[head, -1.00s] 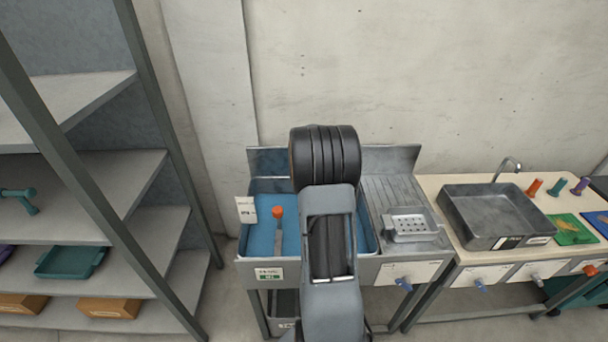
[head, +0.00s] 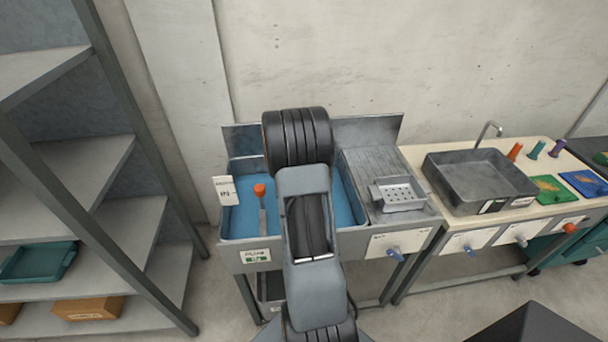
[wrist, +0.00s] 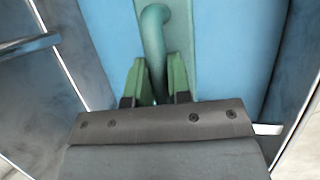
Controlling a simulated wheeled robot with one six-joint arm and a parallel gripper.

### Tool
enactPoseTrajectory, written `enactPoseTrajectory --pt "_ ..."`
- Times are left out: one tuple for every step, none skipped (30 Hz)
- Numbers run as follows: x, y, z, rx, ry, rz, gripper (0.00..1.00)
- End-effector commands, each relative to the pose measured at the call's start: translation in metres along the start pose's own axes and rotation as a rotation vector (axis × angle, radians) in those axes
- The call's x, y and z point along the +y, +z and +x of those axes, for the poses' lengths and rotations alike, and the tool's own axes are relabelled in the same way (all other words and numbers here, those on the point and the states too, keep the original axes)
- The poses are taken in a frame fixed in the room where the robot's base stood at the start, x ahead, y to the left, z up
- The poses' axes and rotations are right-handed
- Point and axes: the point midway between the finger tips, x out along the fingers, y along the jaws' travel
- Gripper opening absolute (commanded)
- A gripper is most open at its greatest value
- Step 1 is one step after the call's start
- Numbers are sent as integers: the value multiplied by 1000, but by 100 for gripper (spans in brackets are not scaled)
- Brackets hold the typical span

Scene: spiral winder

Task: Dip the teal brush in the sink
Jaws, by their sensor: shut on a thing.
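The sink (head: 235,258) is a metal basin on legs with blue inside, left of centre in the head view. My arm reaches over it and hides its middle. My gripper (wrist: 161,78) is hidden behind the arm in the head view. In the wrist view its green fingers are shut on the teal brush (wrist: 155,38), of which a curved teal handle shows. Blue surfaces lie on both sides behind it. A paler teal strip lies behind the handle; I cannot tell whether it is part of the brush. I cannot tell whether the brush touches the water.
An orange-topped handle (head: 260,190) stands in the sink's left part. A perforated metal tray (head: 397,194) sits on the drainboard at right. Further right, a grey basin (head: 478,198) stands on a bench with coloured pegs. Metal shelves (head: 140,180) are at left, a wall behind.

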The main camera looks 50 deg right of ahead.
Motion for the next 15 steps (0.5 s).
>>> enactPoseTrajectory --pt "-2 -5 11 0 0 0 0" --pt "-3 -6 14 0 0 0 0" --pt "-4 -8 19 0 0 0 0" --pt "-5 -10 22 0 0 0 0" --pt "-6 -11 26 0 1 0 0" --pt "-6 -13 30 0 1 0 0" --pt "-7 -14 34 1 1 0 0" --pt "-8 -16 37 1 1 0 0" --pt "-9 -18 42 1 1 0 0" --pt "-10 -19 45 1 1 1 0" --pt "-10 -21 49 1 1 1 0" --pt "-11 -22 53 1 2 1 0" --pt "-12 -24 56 1 2 0 0" --pt "-13 -25 60 1 2 0 0" --pt "-14 -27 64 1 2 0 0"
